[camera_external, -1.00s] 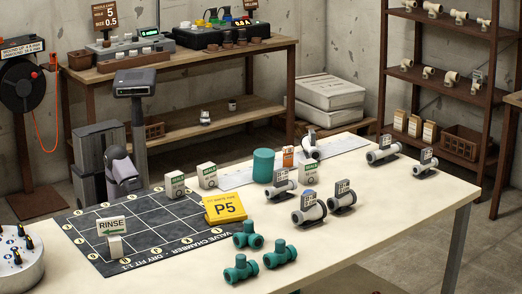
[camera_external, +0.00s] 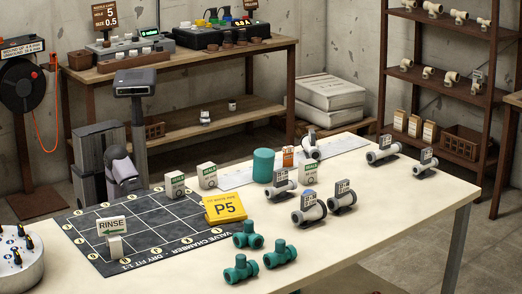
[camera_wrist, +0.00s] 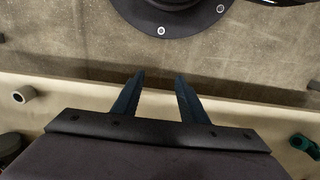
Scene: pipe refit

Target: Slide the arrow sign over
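The arrow sign is a small white RINSE sign (camera_external: 112,226) with a green arrow pointing left. It stands upright on a light block (camera_external: 114,247) at the front left of the dark gridded mat (camera_external: 150,219). My gripper (camera_wrist: 160,80) shows in the wrist view with two dark blue fingers apart and nothing between them. The sign cannot be made out in the wrist view. In the external view my fingers cannot be made out, so their distance from the sign cannot be told.
A yellow P5 sign (camera_external: 225,208) stands at the mat's right edge. Green pipe fittings (camera_external: 241,270) lie in front of it. White boxes (camera_external: 175,184) stand behind the mat. Grey labelled fittings (camera_external: 309,210) stand to the right. A round holder (camera_external: 20,272) is left of the mat.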

